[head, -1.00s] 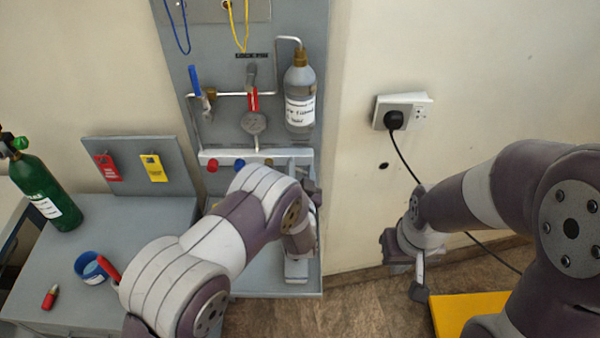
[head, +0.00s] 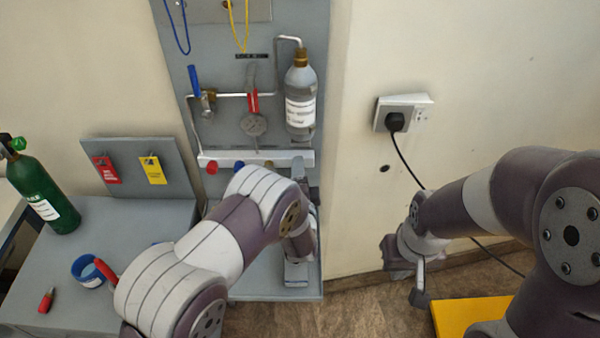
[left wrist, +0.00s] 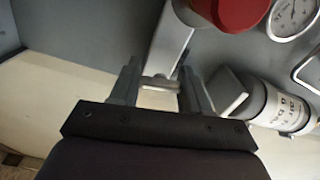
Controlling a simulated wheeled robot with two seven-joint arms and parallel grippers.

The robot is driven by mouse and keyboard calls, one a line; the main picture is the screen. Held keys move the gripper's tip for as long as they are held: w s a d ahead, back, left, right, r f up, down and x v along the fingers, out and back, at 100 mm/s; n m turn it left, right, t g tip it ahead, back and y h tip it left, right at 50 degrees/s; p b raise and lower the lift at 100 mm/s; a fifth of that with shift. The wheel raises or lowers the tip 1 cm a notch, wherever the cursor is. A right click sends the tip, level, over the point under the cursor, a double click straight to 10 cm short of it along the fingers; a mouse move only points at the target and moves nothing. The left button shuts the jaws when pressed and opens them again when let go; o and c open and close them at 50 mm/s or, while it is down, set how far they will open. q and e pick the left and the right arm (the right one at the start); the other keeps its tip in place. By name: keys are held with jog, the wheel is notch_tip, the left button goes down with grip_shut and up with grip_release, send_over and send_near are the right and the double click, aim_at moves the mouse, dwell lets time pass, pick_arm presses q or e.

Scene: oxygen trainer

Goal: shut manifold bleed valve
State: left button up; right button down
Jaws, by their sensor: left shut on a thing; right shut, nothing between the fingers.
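The pale manifold bar (head: 215,160) runs across the lower part of the grey panel, with a red knob (head: 211,168) and a blue knob (head: 239,165) on it. My left gripper (head: 299,168) is at the right end of the bar, below the bottle. In the left wrist view its two fingers (left wrist: 160,88) close on a small pale bar, apparently the bleed valve handle (left wrist: 160,82). The valve's body is mostly hidden by my left arm and gripper. My right gripper (head: 419,298) is shut and empty, low in front of the wall.
A labelled bottle (head: 300,95), a round gauge (head: 253,125), a red lever (head: 253,101) and a blue lever (head: 194,80) are on the panel above. A green cylinder (head: 45,195) and blue cup (head: 88,270) stand at left. A wall socket (head: 404,110) is at right.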

pick_arm(q)
jog(key=shift+f+m, duration=0.1)
jog(key=shift+m, duration=0.9)
jog(key=o, duration=0.9)
jog(key=shift+o, duration=0.8)
jog(key=shift+s+d, duration=0.1)
jog(key=s+b, duration=0.1)
jog(key=s, duration=1.1)
jog(key=shift+s, duration=0.35)
